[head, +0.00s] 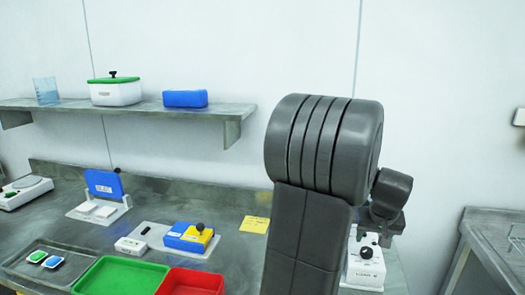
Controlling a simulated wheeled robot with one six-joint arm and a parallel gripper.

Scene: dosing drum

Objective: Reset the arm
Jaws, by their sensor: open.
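My arm rises through the middle right of the head view and hides part of the bench behind it. My gripper (378,234) shows small at the arm's right side, below the dark wrist. It points down and is open, with nothing seen between its fingers. It appears in front of or above a white device with a black knob (365,264); the gap between them cannot be told.
The grey bench (150,195) holds a blue flip-lid device (103,184), a blue-yellow device (188,238), a yellow note (255,224), a green tray (120,277), a red tray (190,283) and a grey tray (22,262). A wall shelf (140,106) stands above.

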